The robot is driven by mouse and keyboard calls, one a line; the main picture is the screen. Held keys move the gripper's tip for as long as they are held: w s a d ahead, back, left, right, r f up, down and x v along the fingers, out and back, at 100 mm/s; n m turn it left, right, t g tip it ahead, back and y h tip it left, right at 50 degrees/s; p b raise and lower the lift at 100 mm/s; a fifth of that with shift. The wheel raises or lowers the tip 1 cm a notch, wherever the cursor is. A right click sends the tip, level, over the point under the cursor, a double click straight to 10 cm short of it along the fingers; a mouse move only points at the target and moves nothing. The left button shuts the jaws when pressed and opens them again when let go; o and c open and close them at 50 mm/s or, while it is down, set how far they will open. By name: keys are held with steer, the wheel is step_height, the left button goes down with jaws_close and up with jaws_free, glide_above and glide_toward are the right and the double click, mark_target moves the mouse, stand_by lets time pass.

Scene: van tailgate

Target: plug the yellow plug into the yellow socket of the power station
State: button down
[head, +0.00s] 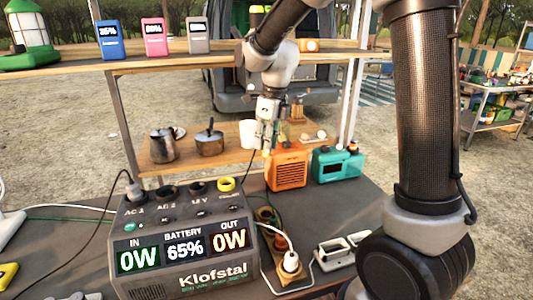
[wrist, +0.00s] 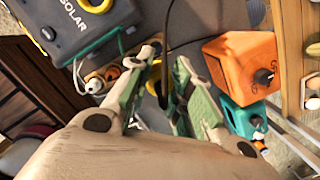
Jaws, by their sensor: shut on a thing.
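The power station (head: 185,262) stands on the dark table at the front left in the head view, its display facing me. Its yellow socket (head: 226,184) is a yellow ring at the right end of the row on top. The ring also shows at the top edge of the wrist view (wrist: 96,5). My gripper (head: 266,143) is above the table, behind and right of the power station, apart from the socket. It is shut on the yellow plug (wrist: 157,88), mostly hidden by the fingers. A dark cable (wrist: 168,35) runs from the plug.
A grey plug (head: 135,192) sits in the leftmost socket. A power strip (head: 297,279) with a white plug lies right of the station. An orange box (head: 287,168) and teal radio (head: 337,164) stand behind. A shelf (head: 180,57) crosses above; pots stand on a lower wooden shelf (head: 185,171).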

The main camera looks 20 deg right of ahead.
steer(key=shift+r, duration=1.1)
steer(key=s+a, duration=0.3)
steer(key=a, duration=1)
steer(key=shift+s, duration=0.1)
steer(key=shift+f, duration=0.15)
steer(key=shift+f, duration=2.2)
steer(key=shift+f, duration=0.2)
steer(key=shift+f, duration=1.4)
